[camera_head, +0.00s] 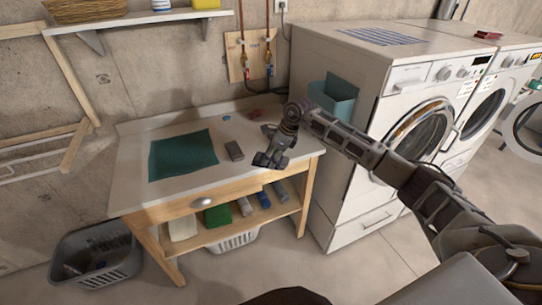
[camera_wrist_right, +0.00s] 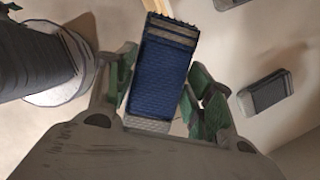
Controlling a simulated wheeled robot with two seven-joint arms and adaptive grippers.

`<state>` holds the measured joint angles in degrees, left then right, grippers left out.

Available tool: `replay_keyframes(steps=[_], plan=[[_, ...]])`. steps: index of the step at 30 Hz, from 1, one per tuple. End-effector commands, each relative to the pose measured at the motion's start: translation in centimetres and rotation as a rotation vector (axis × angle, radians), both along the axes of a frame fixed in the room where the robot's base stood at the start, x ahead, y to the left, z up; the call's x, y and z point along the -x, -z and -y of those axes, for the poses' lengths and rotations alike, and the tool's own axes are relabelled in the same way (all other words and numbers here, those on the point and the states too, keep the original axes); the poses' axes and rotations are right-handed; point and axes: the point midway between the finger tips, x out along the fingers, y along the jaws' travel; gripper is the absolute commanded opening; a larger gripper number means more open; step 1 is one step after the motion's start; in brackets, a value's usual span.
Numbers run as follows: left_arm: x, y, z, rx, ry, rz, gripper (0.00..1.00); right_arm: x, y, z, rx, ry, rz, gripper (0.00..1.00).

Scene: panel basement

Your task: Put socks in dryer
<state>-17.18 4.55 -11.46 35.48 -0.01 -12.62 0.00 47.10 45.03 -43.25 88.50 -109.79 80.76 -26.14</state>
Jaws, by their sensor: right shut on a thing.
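My right gripper (camera_head: 270,160) hangs over the right end of the worktable. In the right wrist view it (camera_wrist_right: 160,95) is shut on a blue folded sock (camera_wrist_right: 163,68) with grey stripes at its end. In the head view the held sock cannot be made out. Two white front-loading machines stand at the right; the nearer one (camera_head: 345,150) has a round glass door (camera_head: 418,130). Which is the dryer is unclear. My left gripper is not in view.
The worktable (camera_head: 130,150) bears a teal cloth (camera_head: 183,154) and small red items. Its lower shelf holds several folded cloths. A grey basket (camera_head: 97,255) stands on the floor at left. An open round door (camera_head: 525,128) juts out far right.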

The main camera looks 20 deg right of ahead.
Motion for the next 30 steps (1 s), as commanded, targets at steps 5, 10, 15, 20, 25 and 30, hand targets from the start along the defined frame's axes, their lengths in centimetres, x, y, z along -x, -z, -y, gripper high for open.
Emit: replay_keyframes(steps=[5,10,15,20,25,30], plan=[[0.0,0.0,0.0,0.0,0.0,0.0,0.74,0.2,0.3,0.0,-0.001,-0.142,-0.002,0.3],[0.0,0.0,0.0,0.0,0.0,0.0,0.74,0.4,0.7,0.0,-0.002,-0.283,-0.001,0.3],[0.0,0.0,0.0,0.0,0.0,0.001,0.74,0.7,1.1,-0.1,-0.002,-0.429,-0.001,0.3],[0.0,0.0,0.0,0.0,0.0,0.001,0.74,1.0,1.5,-0.1,-0.001,-0.571,-0.002,0.3],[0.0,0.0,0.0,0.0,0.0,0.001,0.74,1.4,2.0,-0.2,-0.001,-0.726,-0.001,0.3],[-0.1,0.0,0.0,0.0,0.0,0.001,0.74,1.9,2.6,-0.3,0.0,-0.887,-0.002,0.3]])
